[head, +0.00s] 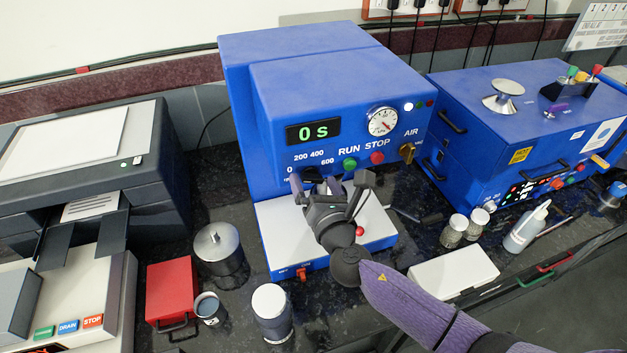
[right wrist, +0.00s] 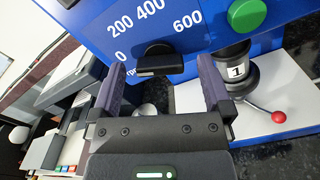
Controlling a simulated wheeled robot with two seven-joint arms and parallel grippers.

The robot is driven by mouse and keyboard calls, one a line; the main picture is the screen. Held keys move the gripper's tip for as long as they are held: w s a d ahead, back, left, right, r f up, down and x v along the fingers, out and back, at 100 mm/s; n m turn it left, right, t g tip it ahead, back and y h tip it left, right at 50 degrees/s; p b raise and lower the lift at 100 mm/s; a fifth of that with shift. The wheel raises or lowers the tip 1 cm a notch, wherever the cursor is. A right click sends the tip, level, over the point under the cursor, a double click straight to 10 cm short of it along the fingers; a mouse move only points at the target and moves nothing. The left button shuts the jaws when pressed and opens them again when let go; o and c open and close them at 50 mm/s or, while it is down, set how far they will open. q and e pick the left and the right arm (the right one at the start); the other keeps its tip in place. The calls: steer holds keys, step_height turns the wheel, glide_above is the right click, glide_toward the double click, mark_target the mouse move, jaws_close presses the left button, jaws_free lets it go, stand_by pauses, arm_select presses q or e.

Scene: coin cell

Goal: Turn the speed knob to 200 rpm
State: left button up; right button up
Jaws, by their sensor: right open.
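The speed knob (right wrist: 158,58) is a black knob on the front panel of the blue machine (head: 320,90), under the printed marks 0, 200, 400 and 600. In the head view the knob is mostly hidden by my right gripper (head: 318,186). In the right wrist view my right gripper (right wrist: 163,85) is open, with one finger on each side of the knob and slightly short of it; whether they touch it cannot be told. The knob's bar lies about level in that view. The display (head: 313,131) reads 0 s. My left gripper is not in view.
A green RUN button (head: 349,164) and red STOP button (head: 377,157) sit right of the knob. Jars (head: 272,308) stand in front.

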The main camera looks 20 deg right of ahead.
steer(key=shift+w, duration=0.3)
steer(key=c, duration=1.3)
steer(key=shift+m, duration=0.3)
steer(key=m+b, duration=0.1)
steer(key=m, duration=0.2)
steer(key=shift+f+m+b, duration=0.1)
steer(key=shift+m+b, duration=0.8)
steer(key=shift+m, duration=1.6)
